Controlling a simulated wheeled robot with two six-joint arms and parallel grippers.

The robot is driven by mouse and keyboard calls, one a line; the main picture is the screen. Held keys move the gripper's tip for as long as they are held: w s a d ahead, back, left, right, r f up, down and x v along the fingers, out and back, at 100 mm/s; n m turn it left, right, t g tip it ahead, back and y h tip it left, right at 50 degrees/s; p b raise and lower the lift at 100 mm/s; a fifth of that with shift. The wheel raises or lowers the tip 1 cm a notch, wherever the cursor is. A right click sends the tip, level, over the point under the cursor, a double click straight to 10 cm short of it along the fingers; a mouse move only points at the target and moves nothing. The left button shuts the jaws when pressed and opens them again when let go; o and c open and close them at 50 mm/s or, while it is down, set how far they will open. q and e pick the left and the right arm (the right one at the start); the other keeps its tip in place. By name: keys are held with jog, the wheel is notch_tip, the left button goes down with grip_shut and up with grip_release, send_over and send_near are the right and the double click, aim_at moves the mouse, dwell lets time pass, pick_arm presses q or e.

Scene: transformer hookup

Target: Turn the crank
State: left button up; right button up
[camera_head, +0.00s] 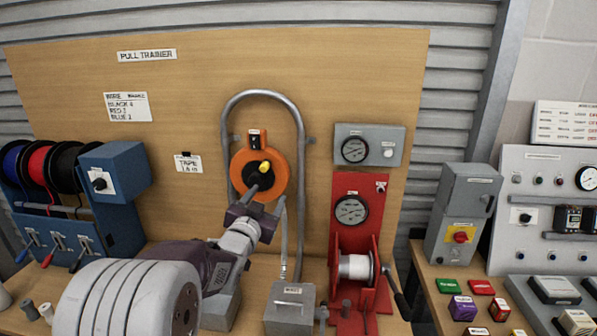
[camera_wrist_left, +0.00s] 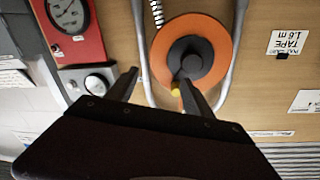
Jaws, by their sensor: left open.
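An orange reel (camera_head: 240,163) with a black hub and crank arm hangs on the board inside a grey bent pipe. A yellow knob (camera_head: 265,167) sits on the crank arm; it also shows in the wrist view (camera_wrist_left: 176,92). My left gripper (camera_head: 264,199) is open just in front of the reel's lower part. In the wrist view its fingers (camera_wrist_left: 160,90) are spread, and the knob appears close beside the right-hand finger. I cannot tell whether they touch. Nothing shows held. My right gripper is out of view.
A red winch stand (camera_head: 359,222) with a gauge, white spool and black side handle (camera_head: 398,292) stands to the right. A blue rack (camera_head: 112,176) with wire spools stands at left. The grey pipe (camera_head: 299,150) arches closely around the reel. A grey box (camera_head: 290,308) sits below.

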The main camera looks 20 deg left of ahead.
aim_at(255, 181)
pick_arm(q)
jog(key=s+a+n+y, duration=0.1)
jog(key=s+a, duration=0.1)
jog(key=a, duration=0.3)
jog(key=w, duration=0.2)
jog(key=w+a+p, duration=0.1)
jog(key=w, duration=0.2)
jog(key=w+p, duration=0.1)
jog(key=w, duration=0.1)
jog(key=shift+w+a+r, duration=0.1)
jog(key=shift+w+a, duration=0.3)
jog(key=shift+w+a+p, duration=0.2)
jog(key=shift+w+p, duration=0.15)
jog(key=shift+w, duration=0.25)
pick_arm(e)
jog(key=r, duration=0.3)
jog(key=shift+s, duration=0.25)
pick_arm(q)
jog(key=shift+d, duration=0.1)
grip_shut()
